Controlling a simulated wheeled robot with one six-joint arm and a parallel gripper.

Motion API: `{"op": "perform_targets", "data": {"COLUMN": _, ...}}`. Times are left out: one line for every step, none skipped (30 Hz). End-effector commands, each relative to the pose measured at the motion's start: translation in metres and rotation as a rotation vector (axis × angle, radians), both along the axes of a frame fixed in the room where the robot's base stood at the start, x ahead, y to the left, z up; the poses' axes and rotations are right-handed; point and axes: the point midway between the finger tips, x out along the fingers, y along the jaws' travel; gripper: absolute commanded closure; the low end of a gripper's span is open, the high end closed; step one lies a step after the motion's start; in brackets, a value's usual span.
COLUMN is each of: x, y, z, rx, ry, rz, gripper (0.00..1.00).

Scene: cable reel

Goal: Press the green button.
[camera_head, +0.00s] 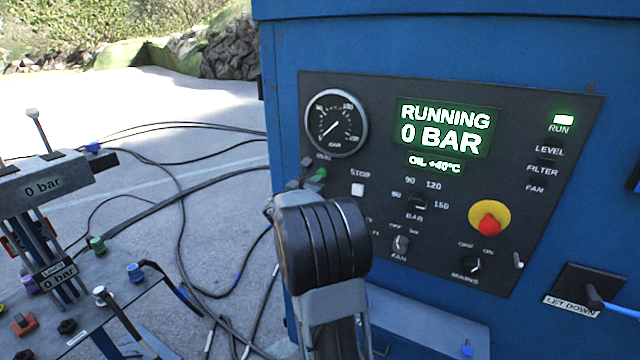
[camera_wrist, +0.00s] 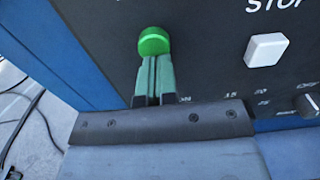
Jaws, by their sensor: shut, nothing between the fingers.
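The green button (camera_wrist: 153,42) is a round cap on the dark control panel (camera_wrist: 205,70), near the panel's left edge in the wrist view. In the head view the green button (camera_head: 320,174) shows as a small green patch below the gauge, partly hidden by my gripper. My gripper (camera_wrist: 155,62) is shut and empty, and its fingertips are right at the lower edge of the button. I cannot tell whether they touch it. The display (camera_head: 445,128) reads "RUNNING 0 BAR", and the RUN lamp (camera_head: 563,119) is lit green.
A white STOP button (camera_wrist: 266,50) sits right of the green one. A red knob on yellow (camera_head: 489,222), a pressure gauge (camera_head: 336,124) and small dials share the panel. A LET DOWN lever (camera_head: 594,296) is at lower right. Black cables (camera_head: 180,215) lie on the ground left.

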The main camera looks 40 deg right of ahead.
Motion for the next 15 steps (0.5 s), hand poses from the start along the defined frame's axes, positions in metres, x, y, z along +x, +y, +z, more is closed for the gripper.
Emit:
{"op": "perform_targets", "data": {"x": -0.001, "y": 0.012, "z": -0.002, "rx": 0.0, "ry": -0.001, "rz": 0.006, "gripper": 1.0}}
{"op": "perform_targets", "data": {"x": -0.003, "y": 0.019, "z": -0.002, "rx": 0.0, "ry": 0.0, "rz": 0.007, "gripper": 1.0}}
{"op": "perform_targets", "data": {"x": -0.005, "y": 0.027, "z": -0.002, "rx": 0.0, "ry": 0.001, "rz": 0.009, "gripper": 1.0}}
{"op": "perform_targets", "data": {"x": -0.006, "y": 0.034, "z": -0.003, "rx": 0.001, "ry": 0.001, "rz": 0.011, "gripper": 1.0}}
{"op": "perform_targets", "data": {"x": -0.009, "y": 0.04, "z": -0.003, "rx": 0.001, "ry": 0.0, "rz": 0.01, "gripper": 1.0}}
{"op": "perform_targets", "data": {"x": -0.011, "y": 0.049, "z": -0.003, "rx": 0.002, "ry": 0.001, "rz": 0.011, "gripper": 1.0}}
{"op": "perform_targets", "data": {"x": -0.013, "y": 0.054, "z": -0.003, "rx": 0.002, "ry": 0.001, "rz": 0.011, "gripper": 1.0}}
{"op": "perform_targets", "data": {"x": -0.015, "y": 0.06, "z": -0.003, "rx": 0.003, "ry": 0.002, "rz": 0.01, "gripper": 1.0}}
{"op": "perform_targets", "data": {"x": -0.017, "y": 0.067, "z": -0.003, "rx": 0.001, "ry": 0.003, "rz": 0.01, "gripper": 1.0}}
{"op": "perform_targets", "data": {"x": -0.019, "y": 0.072, "z": -0.004, "rx": 0.003, "ry": 0.002, "rz": 0.01, "gripper": 1.0}}
{"op": "perform_targets", "data": {"x": -0.021, "y": 0.077, "z": -0.003, "rx": 0.003, "ry": 0.002, "rz": 0.01, "gripper": 1.0}}
{"op": "perform_targets", "data": {"x": -0.023, "y": 0.083, "z": -0.003, "rx": 0.003, "ry": 0.002, "rz": 0.009, "gripper": 1.0}}
{"op": "perform_targets", "data": {"x": -0.024, "y": 0.087, "z": -0.003, "rx": 0.003, "ry": 0.002, "rz": 0.009, "gripper": 1.0}}
{"op": "perform_targets", "data": {"x": -0.026, "y": 0.091, "z": -0.003, "rx": 0.004, "ry": 0.003, "rz": 0.009, "gripper": 1.0}}
{"op": "perform_targets", "data": {"x": -0.028, "y": 0.095, "z": -0.003, "rx": 0.003, "ry": 0.004, "rz": 0.008, "gripper": 1.0}}
